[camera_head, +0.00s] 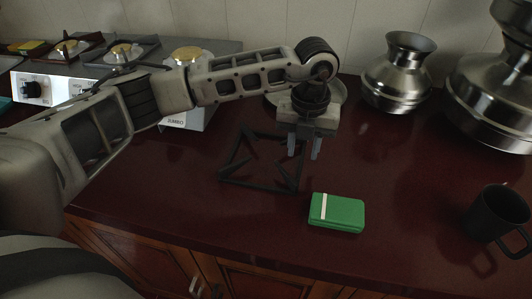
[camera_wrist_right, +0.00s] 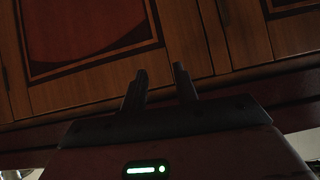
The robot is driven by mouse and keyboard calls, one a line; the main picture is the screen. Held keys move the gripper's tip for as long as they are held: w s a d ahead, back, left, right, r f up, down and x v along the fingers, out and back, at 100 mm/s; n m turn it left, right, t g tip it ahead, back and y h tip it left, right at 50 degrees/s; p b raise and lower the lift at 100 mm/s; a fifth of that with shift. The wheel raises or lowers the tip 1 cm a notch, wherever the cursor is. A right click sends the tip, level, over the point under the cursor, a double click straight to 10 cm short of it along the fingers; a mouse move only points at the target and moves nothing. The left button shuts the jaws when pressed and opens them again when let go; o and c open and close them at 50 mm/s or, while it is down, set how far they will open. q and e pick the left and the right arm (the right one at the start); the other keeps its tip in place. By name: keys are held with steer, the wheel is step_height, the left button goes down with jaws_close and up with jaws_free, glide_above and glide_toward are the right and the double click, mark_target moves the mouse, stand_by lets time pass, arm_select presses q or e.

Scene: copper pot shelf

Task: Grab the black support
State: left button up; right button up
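The black support (camera_head: 262,182) is a square frame with inward prongs, lying flat on the dark red countertop. My left gripper (camera_head: 303,150) hangs above the right side of the support, fingers pointing down and apart, with nothing between them. Part of the support's right rear corner is hidden behind the gripper. My right gripper (camera_wrist_right: 160,85) shows only in the right wrist view, with a gap between its fingers and nothing held, in front of wooden cabinet doors (camera_wrist_right: 85,40).
A green box (camera_head: 345,212) lies right of the support. A black mug (camera_head: 497,215) stands at the far right. Metal pots (camera_head: 397,80) stand behind. A plate (camera_head: 338,92) sits behind my left gripper. A gas stove (camera_head: 60,82) is at the left rear.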

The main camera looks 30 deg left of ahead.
mark_target(301, 163)
arm_select(q)
step_height(301, 163, down, 3)
steer(key=shift+w+f, duration=0.1)
jaws_close()
stand_by(0.3)
